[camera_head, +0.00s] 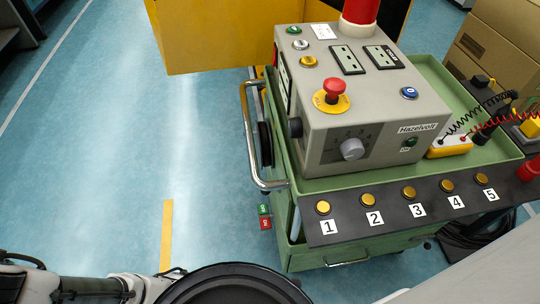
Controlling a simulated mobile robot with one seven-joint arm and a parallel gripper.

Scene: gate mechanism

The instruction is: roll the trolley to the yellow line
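The green trolley (282,205) stands right of centre and carries a grey control box labelled Hazelvolt (318,115). A chrome handle (247,128) runs along the trolley's left side. Red and green tabs (265,217) stick out low on that side. A short yellow line (167,235) lies on the blue floor left of the trolley, with a gap of bare floor between them; its lower end meets my arm in the picture. Part of my arm shows at the lower left. My gripper's fingers are not visible, and no contact with the handle shows.
A yellow panel (205,40) stands behind the trolley. Cardboard boxes (495,45) are at the upper right. A front strip has buttons numbered 1 to 5 (409,193). Cables (475,235) lie on the floor at the right. The floor at left is open.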

